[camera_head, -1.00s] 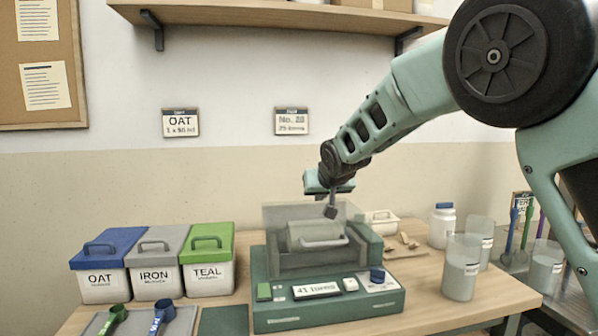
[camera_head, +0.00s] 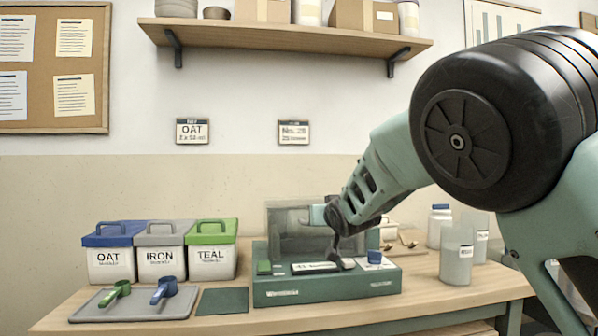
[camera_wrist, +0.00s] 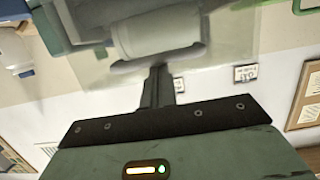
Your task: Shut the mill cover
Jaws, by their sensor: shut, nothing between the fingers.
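The mill has a green base (camera_head: 325,287) with a display and a blue knob (camera_head: 374,257), on the table. Its see-through grey cover (camera_head: 290,225) stands up above the base, and a panel also shows in the wrist view (camera_wrist: 225,60). I cannot tell its exact angle. A pale cylinder (camera_wrist: 155,35) with a dark grey bar shows through it in the wrist view. My gripper (camera_head: 343,263) is shut and empty, pointing down in front of the cover, low over the front part of the mill. I cannot tell whether the fingertips touch anything.
Lidded OAT (camera_head: 108,264), IRON (camera_head: 158,263) and TEAL (camera_head: 212,262) buckets stand at left. A tray (camera_head: 92,309) with green and blue scoops and a dark mat (camera_head: 222,301) lie before them. Clear beakers (camera_head: 457,262) and a blue-capped jar (camera_head: 439,225) stand at right.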

